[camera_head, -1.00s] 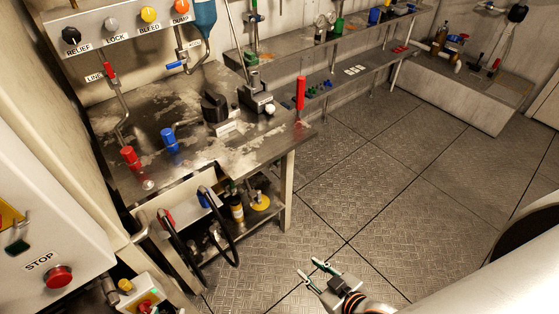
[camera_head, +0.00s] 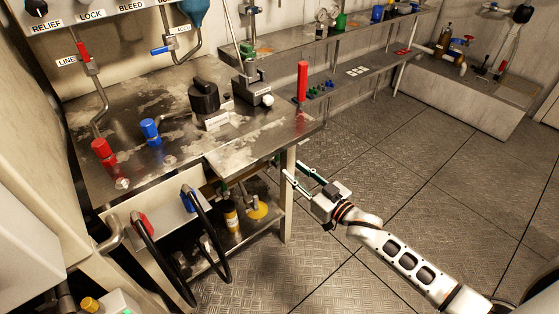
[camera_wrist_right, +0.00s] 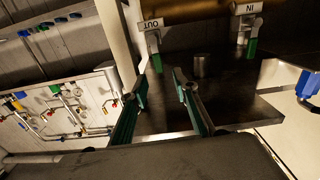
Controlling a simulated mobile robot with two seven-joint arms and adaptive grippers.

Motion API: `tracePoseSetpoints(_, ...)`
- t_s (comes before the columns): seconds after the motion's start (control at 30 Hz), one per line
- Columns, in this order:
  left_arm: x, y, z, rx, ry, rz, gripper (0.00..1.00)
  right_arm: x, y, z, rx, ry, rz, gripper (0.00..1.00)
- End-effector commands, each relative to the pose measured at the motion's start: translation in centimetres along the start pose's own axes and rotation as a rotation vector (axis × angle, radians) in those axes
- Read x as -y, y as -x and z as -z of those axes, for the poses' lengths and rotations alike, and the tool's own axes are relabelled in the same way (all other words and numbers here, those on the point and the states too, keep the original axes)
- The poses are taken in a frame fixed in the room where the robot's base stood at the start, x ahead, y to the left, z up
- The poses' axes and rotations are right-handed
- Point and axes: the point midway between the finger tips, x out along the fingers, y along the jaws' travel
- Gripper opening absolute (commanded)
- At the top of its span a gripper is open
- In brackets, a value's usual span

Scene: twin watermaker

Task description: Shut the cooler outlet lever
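In the right wrist view, a lever with a green grip (camera_wrist_right: 154,61) hangs by a tag marked OUT. A second green-gripped lever (camera_wrist_right: 252,48) hangs by a tag marked IN, to its right. Both are at a brass-coloured cylinder (camera_wrist_right: 190,10). My right gripper (camera_wrist_right: 168,68) is open and empty, with the OUT lever just beyond its left fingertip; I cannot tell whether they touch. In the head view, my right gripper (camera_head: 295,171) is beside the bench's front right leg, below the top. The levers cannot be made out there. My left gripper is not in view.
The steel bench (camera_head: 255,150) carries a red knob (camera_head: 103,150), a blue knob (camera_head: 150,128) and an upright red handle (camera_head: 302,80). Its leg (camera_head: 287,215) stands close to my gripper. Black hoses (camera_head: 210,235) loop at the bench's front. The floor (camera_head: 410,180) to the right is clear.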

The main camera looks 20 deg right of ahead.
Motion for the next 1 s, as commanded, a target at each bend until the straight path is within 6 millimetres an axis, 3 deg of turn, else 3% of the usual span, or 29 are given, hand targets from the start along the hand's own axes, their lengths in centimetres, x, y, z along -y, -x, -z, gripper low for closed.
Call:
tracePoseSetpoints(0.23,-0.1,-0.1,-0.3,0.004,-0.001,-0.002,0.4,-0.5,-1.9,0.3,-0.014,-0.004,0.002,0.29)
tracePoseSetpoints(0.63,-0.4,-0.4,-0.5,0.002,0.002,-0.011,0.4,-0.4,-7.3,0.2,-0.01,-0.004,0.002,0.29)
tracePoseSetpoints(1.0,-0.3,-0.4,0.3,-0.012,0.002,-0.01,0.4,-0.4,-8.4,0.5,-0.013,-0.002,0.002,0.29)
